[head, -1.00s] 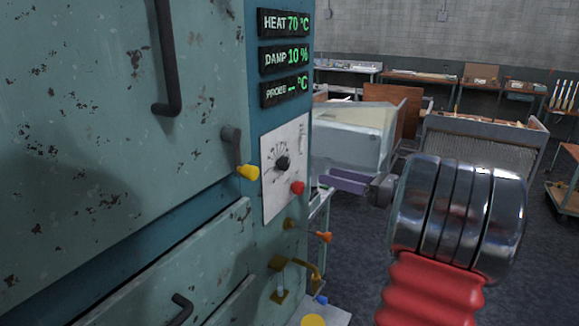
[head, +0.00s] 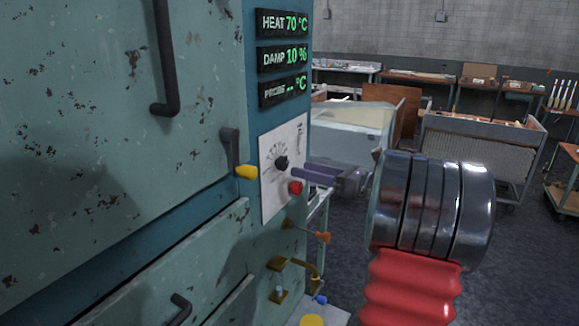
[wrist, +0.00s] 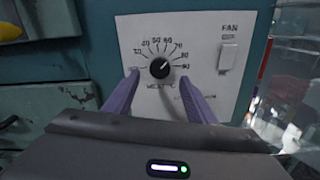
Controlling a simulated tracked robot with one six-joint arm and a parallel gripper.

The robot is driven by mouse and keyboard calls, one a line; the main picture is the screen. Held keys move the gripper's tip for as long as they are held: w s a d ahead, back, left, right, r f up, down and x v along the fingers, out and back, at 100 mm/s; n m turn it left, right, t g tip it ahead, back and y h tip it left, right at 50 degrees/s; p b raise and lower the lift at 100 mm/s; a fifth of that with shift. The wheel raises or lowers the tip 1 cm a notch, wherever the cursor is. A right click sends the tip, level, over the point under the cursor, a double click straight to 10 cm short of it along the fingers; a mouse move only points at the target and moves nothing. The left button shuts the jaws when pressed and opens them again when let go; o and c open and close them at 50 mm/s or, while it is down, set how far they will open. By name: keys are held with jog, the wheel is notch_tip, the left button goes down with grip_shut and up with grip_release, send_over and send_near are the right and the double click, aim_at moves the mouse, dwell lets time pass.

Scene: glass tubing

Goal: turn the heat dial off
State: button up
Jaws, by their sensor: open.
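The heat dial is a round black knob (wrist: 160,68) with a white pointer line, on a white panel with a ring of numbers; its pointer is turned to the upper right. The heat display (head: 285,23) reads 70 °C. My gripper (head: 299,173) has purple fingers pointing at the panel, close to the dial. In the wrist view the fingers (wrist: 160,82) are spread on either side below the dial, open, with nothing between them. Whether they touch the panel I cannot tell.
A yellow-tipped handle (head: 246,171) juts out to the left. A fan switch (wrist: 228,57) is right of the dial. Orange and brass valves (head: 322,237) stick out below.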

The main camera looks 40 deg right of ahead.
aim_at(286, 165)
jog(key=shift+x, duration=3.2)
jog(key=shift+c, duration=0.2)
jog(key=c, duration=0.9)
jog(key=shift+d, duration=0.25)
jog(key=shift+c, duration=0.5)
jog(key=shift+a, duration=0.1)
